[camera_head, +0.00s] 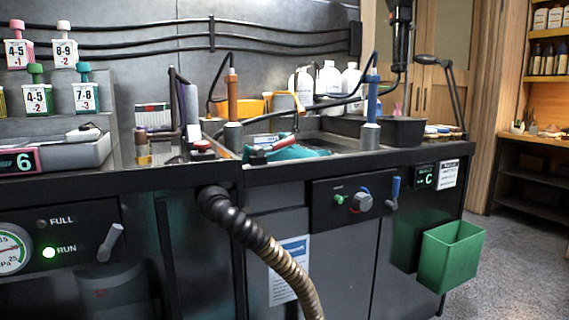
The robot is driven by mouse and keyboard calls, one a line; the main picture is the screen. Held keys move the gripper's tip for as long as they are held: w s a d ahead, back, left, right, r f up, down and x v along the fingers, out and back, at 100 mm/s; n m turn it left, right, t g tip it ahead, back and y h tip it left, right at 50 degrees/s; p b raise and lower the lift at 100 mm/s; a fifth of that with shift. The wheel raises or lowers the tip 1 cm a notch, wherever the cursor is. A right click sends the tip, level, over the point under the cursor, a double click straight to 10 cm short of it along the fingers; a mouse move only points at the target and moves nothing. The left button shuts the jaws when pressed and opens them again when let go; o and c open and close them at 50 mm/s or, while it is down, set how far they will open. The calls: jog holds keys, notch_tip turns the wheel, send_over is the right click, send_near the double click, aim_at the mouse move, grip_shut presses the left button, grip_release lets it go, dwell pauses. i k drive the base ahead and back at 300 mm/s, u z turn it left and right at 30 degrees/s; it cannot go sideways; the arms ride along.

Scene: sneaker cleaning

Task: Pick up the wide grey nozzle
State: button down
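I cannot single out a wide grey nozzle with certainty. Small brown, purple and grey pieces (143,148) stand at the left of the counter, too small to tell apart. A black jointed shape (399,45) hangs from the top edge and looks like my gripper. It is above and apart from the counter, and its fingers are not clear.
A ribbed hose (262,243) curves down in front of the counter. The sink (318,139) holds a teal item (290,151). A black tub (397,130) stands at its right, and a green bin (452,255) hangs at the counter's right end. Open floor lies to the right.

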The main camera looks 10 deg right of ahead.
aim_at(193, 134)
jog(key=z, duration=2.4)
jog(key=i, duration=0.65)
jog(key=u, duration=2.95)
